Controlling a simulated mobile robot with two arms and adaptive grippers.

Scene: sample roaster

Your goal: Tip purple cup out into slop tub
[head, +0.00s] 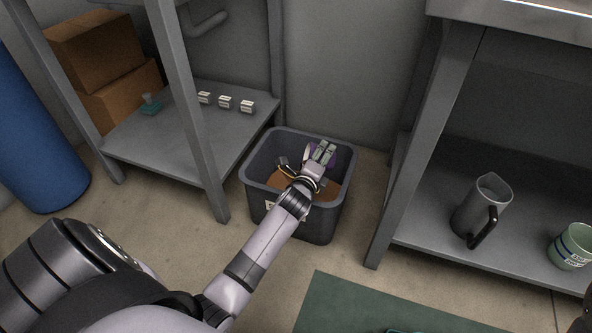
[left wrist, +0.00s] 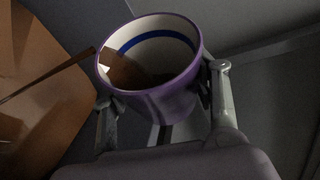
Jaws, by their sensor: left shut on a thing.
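My left gripper (head: 320,155) reaches over and into the tub's opening. It is shut on the purple cup (left wrist: 168,102), one finger on each side. In the head view only a little of the purple cup (head: 315,160) shows behind the fingers. The cup has a pale inside with a blue band and some brown in it. A thin brown streak runs left from its rim. My right gripper is not seen.
A grey shelf unit (head: 180,150) with small labelled boxes (head: 225,102) stands left of the tub. Another shelf (head: 420,215) at right holds a metal pitcher (head: 484,205) and a green cup (head: 571,247). A green mat (head: 350,305) lies in front.

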